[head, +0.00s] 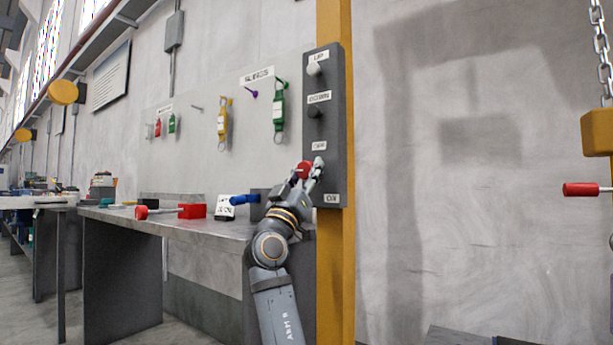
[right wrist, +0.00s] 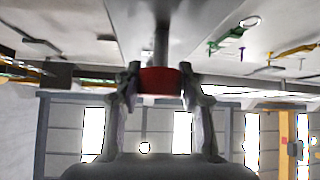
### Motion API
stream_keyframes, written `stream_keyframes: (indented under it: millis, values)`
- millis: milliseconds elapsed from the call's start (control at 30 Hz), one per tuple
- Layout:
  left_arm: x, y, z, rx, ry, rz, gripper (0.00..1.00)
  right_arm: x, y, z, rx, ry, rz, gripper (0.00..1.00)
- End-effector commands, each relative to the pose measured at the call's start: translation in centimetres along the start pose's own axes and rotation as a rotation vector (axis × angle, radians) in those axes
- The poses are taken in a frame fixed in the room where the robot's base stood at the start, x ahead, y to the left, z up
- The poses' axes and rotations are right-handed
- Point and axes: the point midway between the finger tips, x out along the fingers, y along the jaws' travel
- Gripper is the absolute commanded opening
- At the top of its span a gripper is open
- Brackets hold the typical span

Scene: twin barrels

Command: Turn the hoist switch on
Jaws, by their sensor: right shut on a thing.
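A dark grey control panel (head: 336,122) is fixed to a yellow post. It has a pale UP button (head: 314,69) and a dark DOWN button (head: 314,112). Below them is the hoist switch, a lever with a red knob (head: 304,167). A small, hard-to-read label sits above it and an ON label (head: 332,199) below it. My right gripper (head: 309,173) is shut on the red knob. In the right wrist view, the knob (right wrist: 160,80) sits between both fingertips, with its grey shaft beyond. Fingers partly hide the switch in the head view. My left gripper is out of view.
A grey workbench (head: 185,226) stands left of the post, with a red-handled tool (head: 191,211) and a small sign (head: 226,206) on it. Several tags and clips hang on the board above. A yellow hoist block (head: 597,132) hangs from a chain at right.

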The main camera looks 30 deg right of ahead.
Motion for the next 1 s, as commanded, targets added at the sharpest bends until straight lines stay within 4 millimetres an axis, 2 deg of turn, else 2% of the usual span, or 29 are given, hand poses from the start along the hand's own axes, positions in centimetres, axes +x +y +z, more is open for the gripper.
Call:
stream_keyframes:
  millis: [167,200,367,633,733,867,1000]
  values:
    - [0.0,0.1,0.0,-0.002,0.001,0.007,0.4,0.0,0.0,0.1,0.001,-0.002,0.0,0.08]
    - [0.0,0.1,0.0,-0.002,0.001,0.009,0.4,0.0,0.0,0.1,0.001,-0.002,0.0,0.41]
    - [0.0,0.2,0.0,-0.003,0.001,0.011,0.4,0.0,0.0,0.0,0.0,-0.002,-0.001,0.63]
    - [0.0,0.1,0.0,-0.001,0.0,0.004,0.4,0.0,0.0,0.0,0.0,-0.001,-0.001,0.63]
    - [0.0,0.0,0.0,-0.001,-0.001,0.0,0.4,-0.6,-0.1,0.0,0.001,-0.001,-0.003,0.63]
    - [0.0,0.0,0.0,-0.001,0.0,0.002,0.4,-3.0,-0.2,0.1,0.001,-0.003,-0.005,0.63]
    - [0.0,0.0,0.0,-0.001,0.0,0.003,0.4,-6.5,-0.2,0.1,0.002,-0.004,-0.006,0.63]
